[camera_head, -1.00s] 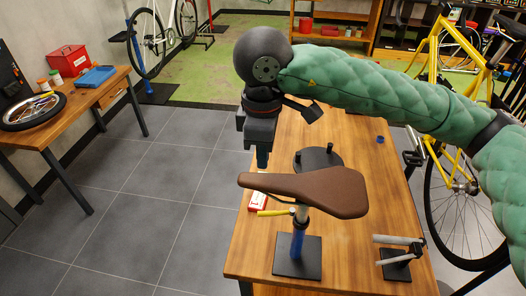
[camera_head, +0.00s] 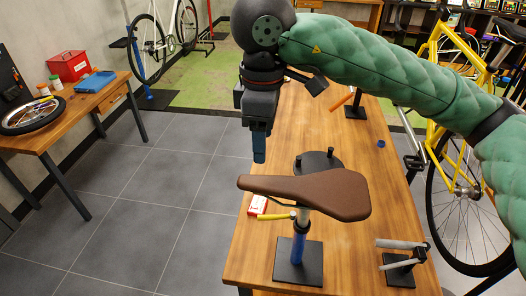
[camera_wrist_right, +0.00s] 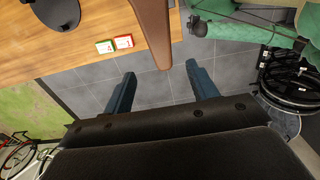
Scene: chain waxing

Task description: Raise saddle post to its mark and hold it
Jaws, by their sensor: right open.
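The brown saddle (camera_head: 310,190) sits level on a short post above a blue tube (camera_head: 298,248), which rises from a black base plate (camera_head: 284,262) on the wooden table. A yellow lever (camera_head: 274,217) sticks out left from the clamp at the top of the tube. Any mark on the post is too small to tell. My left gripper is out of view.
A round black stand (camera_head: 318,161) is behind the saddle. A red and white box (camera_head: 257,204) lies at the table's left edge. A stand with a grey bar (camera_head: 398,262) is at the front right. A yellow bicycle (camera_head: 440,110) stands right of the table.

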